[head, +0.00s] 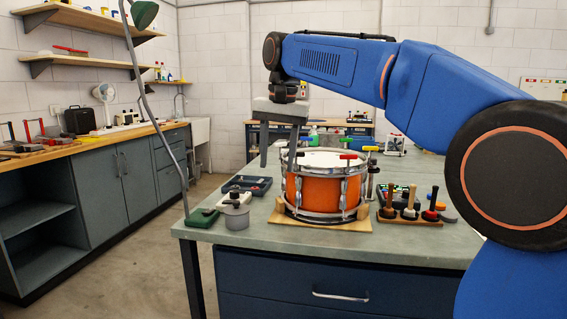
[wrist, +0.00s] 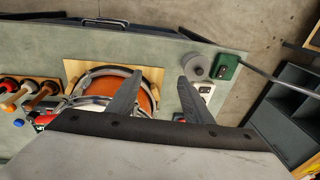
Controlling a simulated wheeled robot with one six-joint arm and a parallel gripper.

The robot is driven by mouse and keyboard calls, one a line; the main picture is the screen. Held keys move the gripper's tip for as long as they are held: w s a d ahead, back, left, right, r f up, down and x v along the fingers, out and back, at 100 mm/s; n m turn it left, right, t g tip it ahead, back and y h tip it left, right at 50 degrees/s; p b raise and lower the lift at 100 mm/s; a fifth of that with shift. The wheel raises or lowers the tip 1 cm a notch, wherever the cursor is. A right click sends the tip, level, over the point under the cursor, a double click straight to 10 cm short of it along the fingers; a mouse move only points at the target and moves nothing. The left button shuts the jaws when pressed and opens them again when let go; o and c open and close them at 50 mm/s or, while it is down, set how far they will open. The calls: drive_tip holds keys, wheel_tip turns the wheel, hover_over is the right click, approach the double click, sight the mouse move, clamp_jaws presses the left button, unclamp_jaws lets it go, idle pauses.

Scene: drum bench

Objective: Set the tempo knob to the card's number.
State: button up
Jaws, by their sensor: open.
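A small white box with a dark knob (head: 235,195) stands on the bench left of the drum; it seems to be the tempo unit. In the wrist view the white box (wrist: 207,89) shows just beyond the right finger, partly hidden by it. The knob's setting is too small to read. I cannot make out a card with a number in either view. My gripper (head: 278,167) is open and empty, pointing down above the bench beside the drum's left rim.
An orange snare drum (head: 320,190) stands on a wooden board (head: 290,219). A grey cylinder (head: 236,218) and a green lamp base (head: 201,218) with a tall arm crowd the white box. A dark tray (head: 258,190) lies behind. A rack of mallets (head: 408,218) is right.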

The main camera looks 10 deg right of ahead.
drive_tip(key=shift+s+d+f, duration=0.3)
drive_tip(key=shift+s+d, duration=0.35)
drive_tip(key=s+d+f+n+t, duration=0.2)
drive_tip(key=s+d+f, duration=0.8)
drive_tip(key=s+d, duration=0.3)
drive_tip(key=s+d+f+n, duration=0.1)
drive_tip(key=s+d+f, duration=0.1)
drive_tip(key=s+f, duration=0.7)
drive_tip(key=s+d+f+n+t, duration=0.1)
drive_tip(key=s+d+f, duration=0.2)
drive_tip(key=s+f, duration=0.6)
drive_tip(key=shift+d+f+h, duration=0.35)
drive_tip(key=shift+f+h, duration=0.05)
drive_tip(key=shift+f, duration=0.55)
drive_tip(key=shift+c, duration=0.3)
